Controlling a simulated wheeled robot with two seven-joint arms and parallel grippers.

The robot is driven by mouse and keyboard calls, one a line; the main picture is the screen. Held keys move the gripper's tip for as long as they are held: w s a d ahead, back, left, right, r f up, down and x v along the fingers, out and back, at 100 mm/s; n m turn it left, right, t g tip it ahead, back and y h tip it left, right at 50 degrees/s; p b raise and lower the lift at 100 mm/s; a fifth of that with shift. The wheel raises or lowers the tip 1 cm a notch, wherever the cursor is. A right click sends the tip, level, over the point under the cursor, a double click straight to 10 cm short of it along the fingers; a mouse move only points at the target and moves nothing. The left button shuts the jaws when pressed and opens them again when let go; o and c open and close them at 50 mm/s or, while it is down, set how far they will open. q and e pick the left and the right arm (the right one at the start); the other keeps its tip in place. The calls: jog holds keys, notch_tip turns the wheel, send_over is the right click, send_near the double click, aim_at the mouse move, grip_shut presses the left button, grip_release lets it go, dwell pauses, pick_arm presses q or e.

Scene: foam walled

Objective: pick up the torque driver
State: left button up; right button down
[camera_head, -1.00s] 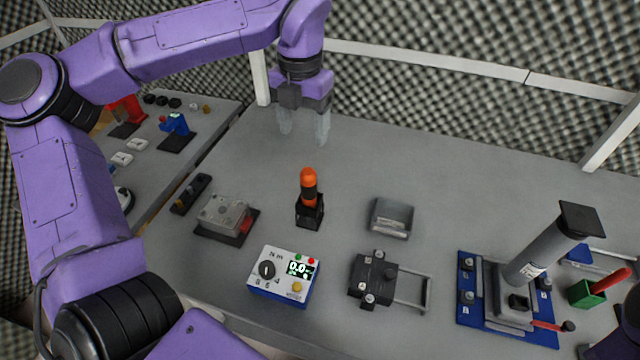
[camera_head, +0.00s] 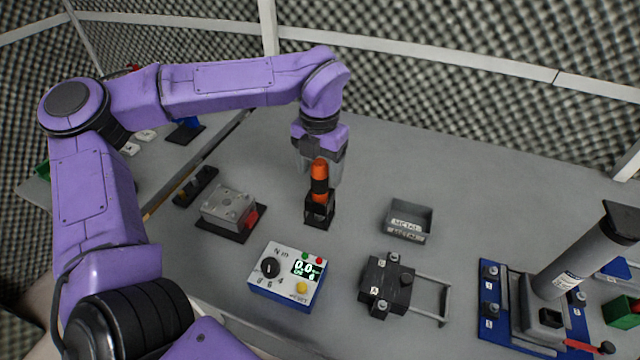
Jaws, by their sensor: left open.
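The torque driver (camera_head: 319,178) has an orange and black handle and stands upright in a small black holder (camera_head: 320,211) on the grey bench. My left gripper (camera_head: 322,172) points down right behind the driver's top, its fingers partly hidden by the handle. It is open, and I cannot tell whether the fingers touch the driver. My right gripper is not in view.
A white and blue meter box (camera_head: 286,277) stands in front of the holder. A metal block on a black base (camera_head: 229,212) is to the left, a grey bin (camera_head: 408,219) and a black fixture (camera_head: 387,284) to the right. A blue-based press (camera_head: 522,315) is far right. The bench behind is clear.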

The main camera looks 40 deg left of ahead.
pick_arm(q)
notch_tip(320, 180, down, 4)
jog(key=shift+s+r, duration=0.1)
jog(key=shift+r, duration=0.1)
jog(key=shift+d, duration=0.1)
jog(key=c, duration=1.2)
jog(key=shift+r, duration=0.15)
notch_tip(320, 180, up, 11)
jog(key=shift+f, duration=0.2)
notch_tip(320, 180, up, 8)
jog(key=p, duration=0.8)
send_over(320, 181)
jog(key=w+a, duration=0.1)
jog(key=w, duration=0.1)
jog(key=shift+s+r, duration=0.1)
jog(key=shift+s, duration=0.15)
